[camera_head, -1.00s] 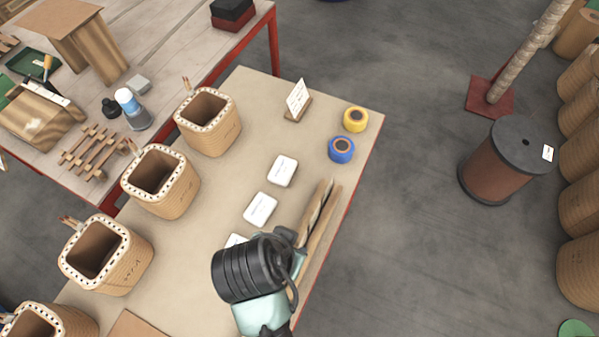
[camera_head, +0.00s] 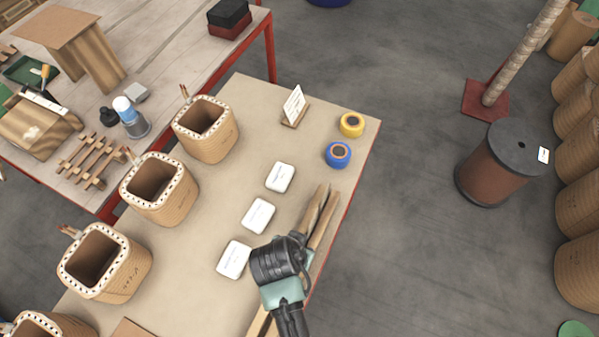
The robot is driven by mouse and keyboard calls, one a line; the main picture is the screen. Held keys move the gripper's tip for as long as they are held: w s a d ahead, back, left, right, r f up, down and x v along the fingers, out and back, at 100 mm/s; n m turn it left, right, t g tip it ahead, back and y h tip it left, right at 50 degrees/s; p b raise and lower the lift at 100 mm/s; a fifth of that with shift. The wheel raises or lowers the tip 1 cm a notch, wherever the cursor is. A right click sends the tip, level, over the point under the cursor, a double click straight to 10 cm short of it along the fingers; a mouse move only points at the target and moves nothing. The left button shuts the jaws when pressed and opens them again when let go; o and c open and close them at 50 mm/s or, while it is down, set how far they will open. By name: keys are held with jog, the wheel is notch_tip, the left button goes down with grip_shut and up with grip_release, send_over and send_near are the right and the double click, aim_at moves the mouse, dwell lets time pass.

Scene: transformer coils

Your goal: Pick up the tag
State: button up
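Three white rounded tags with small print lie in a row on the tan table (camera_head: 262,110): a far tag (camera_head: 279,177), a middle tag (camera_head: 258,214) and a near tag (camera_head: 234,259). The print is too small to read. My gripper (camera_head: 298,239) is just right of the near tag, above wooden strips. My black wrist hides most of it, so I cannot see whether its fingers are open or shut. All three tags lie flat and apart from it.
Several tan coils (camera_head: 205,130) stand along the table's left side. Wooden strips (camera_head: 322,215) lie along the right edge. A blue tape roll (camera_head: 338,154), a yellow tape roll (camera_head: 351,124) and a card on a stand (camera_head: 293,106) are at the far end.

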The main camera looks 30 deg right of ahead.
grip_shut()
dwell(0.4)
